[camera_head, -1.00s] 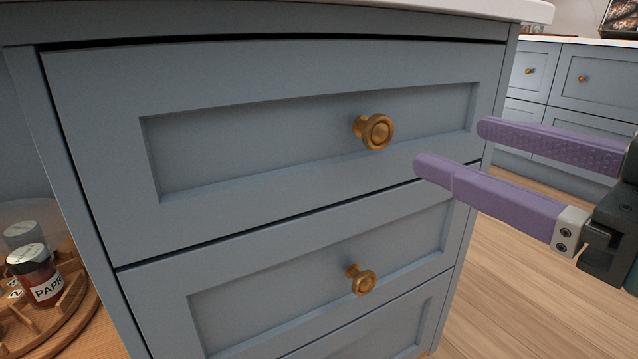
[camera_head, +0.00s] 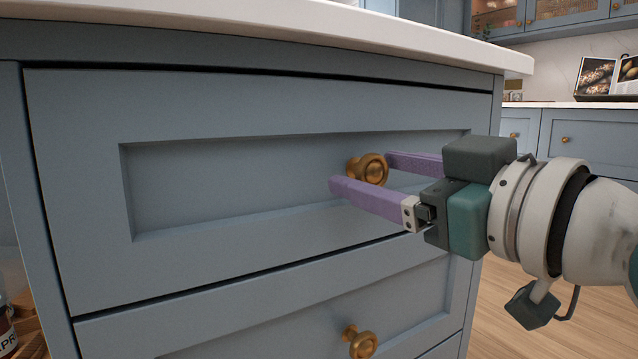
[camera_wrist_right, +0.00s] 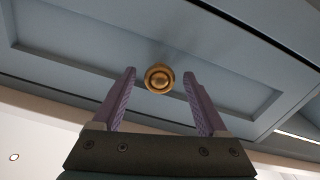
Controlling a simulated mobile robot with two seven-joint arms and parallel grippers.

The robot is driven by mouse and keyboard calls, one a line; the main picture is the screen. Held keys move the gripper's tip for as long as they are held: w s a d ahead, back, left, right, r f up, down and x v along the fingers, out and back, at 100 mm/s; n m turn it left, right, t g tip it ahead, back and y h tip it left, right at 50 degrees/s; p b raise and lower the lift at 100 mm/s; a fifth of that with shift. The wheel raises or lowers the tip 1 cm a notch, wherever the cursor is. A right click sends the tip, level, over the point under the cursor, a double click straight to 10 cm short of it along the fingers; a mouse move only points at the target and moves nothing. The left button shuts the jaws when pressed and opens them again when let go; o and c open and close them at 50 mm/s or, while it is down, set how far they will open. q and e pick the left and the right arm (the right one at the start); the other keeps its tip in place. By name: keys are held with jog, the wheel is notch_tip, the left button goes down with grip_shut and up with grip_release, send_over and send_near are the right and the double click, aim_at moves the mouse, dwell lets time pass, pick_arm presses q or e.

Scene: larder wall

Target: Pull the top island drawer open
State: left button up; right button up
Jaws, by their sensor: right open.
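The top island drawer (camera_head: 230,185) has a blue-grey recessed front and looks shut, flush with the cabinet frame. Its round brass knob (camera_head: 368,169) sits right of the middle. My right gripper (camera_head: 372,172) is open, its purple fingers at the knob, one on the near side and one on the far side. In the right wrist view the knob (camera_wrist_right: 159,79) shows between the open fingers (camera_wrist_right: 160,92), near their tips, with a gap on each side. My left gripper is not in view.
A second drawer with its own brass knob (camera_head: 361,342) is below. The white countertop (camera_head: 300,35) overhangs above the drawer. A jar (camera_head: 6,330) shows at the lower left edge. Wooden floor (camera_head: 520,310) is open at the right, with back cabinets (camera_head: 585,140) beyond.

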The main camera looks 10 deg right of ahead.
jog(key=shift+w, duration=0.2)
grip_shut()
dwell(0.6)
dwell(0.8)
